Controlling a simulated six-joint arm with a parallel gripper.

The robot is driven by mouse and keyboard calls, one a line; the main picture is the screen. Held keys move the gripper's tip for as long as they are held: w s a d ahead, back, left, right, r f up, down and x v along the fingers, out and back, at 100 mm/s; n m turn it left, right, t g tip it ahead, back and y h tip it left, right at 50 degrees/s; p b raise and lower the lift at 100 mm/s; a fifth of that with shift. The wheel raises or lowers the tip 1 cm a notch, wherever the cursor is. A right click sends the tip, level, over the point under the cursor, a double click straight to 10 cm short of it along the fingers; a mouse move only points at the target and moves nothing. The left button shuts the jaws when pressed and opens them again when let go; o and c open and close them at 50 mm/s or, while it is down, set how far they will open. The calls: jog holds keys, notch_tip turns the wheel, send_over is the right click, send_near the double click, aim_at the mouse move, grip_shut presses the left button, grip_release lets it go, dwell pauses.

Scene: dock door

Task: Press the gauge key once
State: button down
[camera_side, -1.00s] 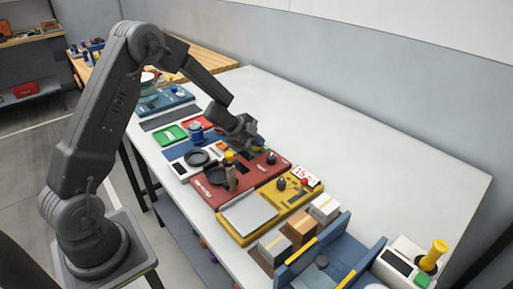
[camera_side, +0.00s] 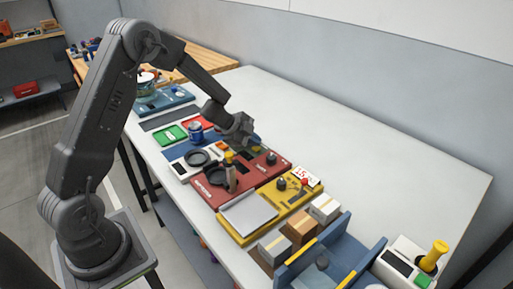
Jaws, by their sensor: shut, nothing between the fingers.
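My gripper (camera_side: 244,139) is shut and empty. It hangs over the back part of the work table, near the back edge of the red panel (camera_side: 204,192). The red panel carries a dark round dish (camera_side: 216,176), a brown upright peg and a black knob (camera_side: 271,158). A white unit (camera_side: 180,171) with a dark round pan (camera_side: 196,157) stands just left of it. I cannot tell which part is the gauge key; small parts near my gripper are partly hidden behind it. Whether my fingertips touch anything is too small to tell.
A yellow panel (camera_side: 234,238) with a grey plate, several boxes (camera_side: 302,226), a blue bin (camera_side: 346,236) and a white unit with a yellow post (camera_side: 433,255) lie toward the front right. A blue can (camera_side: 195,131) stands behind. The table's right side (camera_side: 390,165) is clear.

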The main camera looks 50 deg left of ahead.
aim_at(255, 148)
jog(key=shift+d+r, duration=0.1)
jog(key=shift+r, duration=2.5)
jog(key=shift+w, duration=0.1)
jog(key=s+d+r+n+t+y, duration=0.2)
jog(key=s+r+n+y, duration=0.15)
jog(key=r, duration=0.45)
jog(key=s+d+r+n+t+y, duration=0.1)
jog(key=s+r+n+y, duration=0.3)
jog(key=r, duration=0.4)
jog(key=s+d+n+g+h, duration=0.2)
jog(key=s+d, duration=0.4)
jog(key=s, duration=0.5)
jog(key=s+d+n+g+h, duration=0.1)
jog(key=s+d+n+g, duration=0.2)
jog(key=s, duration=0.8)
jog(key=d+n, duration=0.1)
jog(key=d, duration=0.1)
jog(key=shift+s+d+f+g+h, duration=0.35)
jog(key=shift+d+f+g, duration=0.05)
